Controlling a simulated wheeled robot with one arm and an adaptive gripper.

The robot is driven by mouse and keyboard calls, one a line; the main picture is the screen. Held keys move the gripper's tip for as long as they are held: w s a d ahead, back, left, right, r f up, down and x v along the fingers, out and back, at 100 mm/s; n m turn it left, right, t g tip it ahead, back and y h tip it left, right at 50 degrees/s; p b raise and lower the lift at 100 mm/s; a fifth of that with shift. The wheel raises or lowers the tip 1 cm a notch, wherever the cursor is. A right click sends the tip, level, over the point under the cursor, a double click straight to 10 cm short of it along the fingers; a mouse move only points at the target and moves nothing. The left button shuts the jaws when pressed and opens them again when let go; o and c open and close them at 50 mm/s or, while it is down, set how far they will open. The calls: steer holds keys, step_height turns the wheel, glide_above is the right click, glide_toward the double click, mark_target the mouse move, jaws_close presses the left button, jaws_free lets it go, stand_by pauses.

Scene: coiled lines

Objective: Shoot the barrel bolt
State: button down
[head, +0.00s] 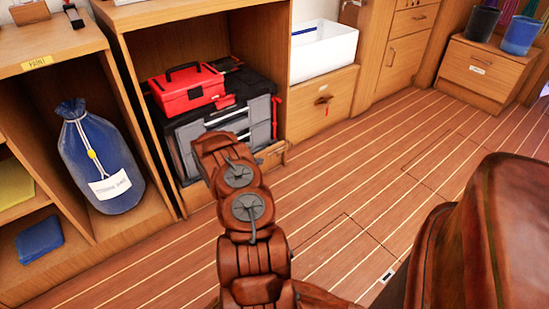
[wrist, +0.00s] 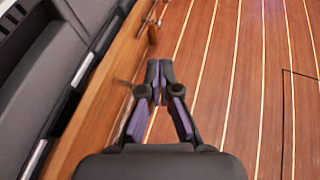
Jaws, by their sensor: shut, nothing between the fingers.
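My gripper (wrist: 153,72) shows in the wrist view with its two dark fingers together at the tips and nothing between them. It is above the plank floor, beside a wooden board edge. A small metal fitting with a round brown knob (wrist: 153,34) sits farther along that wood, beyond the fingertips. It may be the barrel bolt, but it is too small to tell its state. In the head view a small dark fitting (head: 323,100) is on the wooden drawer front under the white bin. My arm reaches toward the toolbox bay there, and its fingers are hidden.
A red toolbox (head: 187,88) rests on a grey and black case (head: 225,130) in the open bay. A blue sack (head: 100,165) stands in the left bay. A white bin (head: 322,55) tops the drawer unit. The plank floor (head: 345,190) is clear to the right.

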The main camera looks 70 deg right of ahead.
steer(key=shift+f, duration=0.1)
steer(key=b+x, duration=0.5)
steer(key=x, duration=0.9)
stand_by(0.4)
